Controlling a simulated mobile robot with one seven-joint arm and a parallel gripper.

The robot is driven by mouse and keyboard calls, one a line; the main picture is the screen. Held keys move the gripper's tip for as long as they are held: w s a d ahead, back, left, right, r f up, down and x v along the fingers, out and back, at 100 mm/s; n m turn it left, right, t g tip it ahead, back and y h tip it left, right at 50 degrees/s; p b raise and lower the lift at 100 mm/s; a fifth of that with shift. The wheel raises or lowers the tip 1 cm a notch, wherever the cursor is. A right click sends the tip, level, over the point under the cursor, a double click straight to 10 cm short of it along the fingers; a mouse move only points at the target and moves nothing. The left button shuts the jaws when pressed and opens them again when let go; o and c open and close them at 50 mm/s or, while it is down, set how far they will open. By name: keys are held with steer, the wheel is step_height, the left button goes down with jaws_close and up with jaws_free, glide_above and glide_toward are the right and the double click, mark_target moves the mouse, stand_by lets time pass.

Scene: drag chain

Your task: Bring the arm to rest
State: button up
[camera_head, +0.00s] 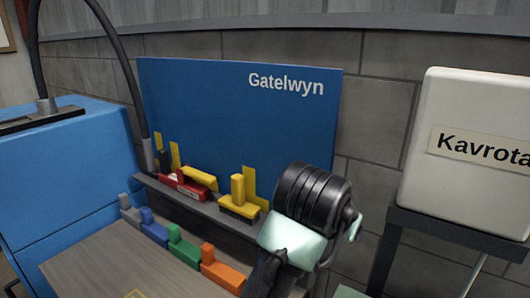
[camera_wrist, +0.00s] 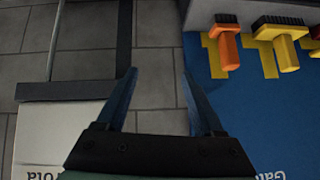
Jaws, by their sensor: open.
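My gripper (camera_wrist: 157,75) shows in the wrist view with its two dark blue fingers spread apart and nothing between them. Behind the fingers are the grey tiled wall and a dark vertical post. In the head view my arm (camera_head: 312,195) is raised at the lower middle, in front of the right end of the shelf. The fingers cannot be made out clearly there. My arm hides part of the shelf and the lower right of the blue board.
A blue "Gatelwyn" board (camera_head: 235,115) stands behind a grey shelf (camera_head: 205,212) with a yellow brush (camera_head: 238,200) and a red item (camera_head: 185,183). A white "Kavrota" box (camera_head: 470,110) stands right.

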step_height(320, 180, up, 20)
steer(key=s+n+t+h, duration=0.1)
steer(key=s+t+h, duration=0.2)
steer(key=t, duration=0.6)
steer(key=s+a+r+n+t+y+p, duration=0.1)
steer(key=s+a+r+n+t+y, duration=0.5)
steer(key=s+a+r+t, duration=0.4)
steer(key=s+a+r+y, duration=0.1)
steer(key=s+a+r, duration=0.1)
steer(key=s+r, duration=0.2)
steer(key=shift+s+a+r+n, duration=0.2)
steer(key=shift+s+r+n, duration=0.05)
steer(key=shift+r+n, duration=0.1)
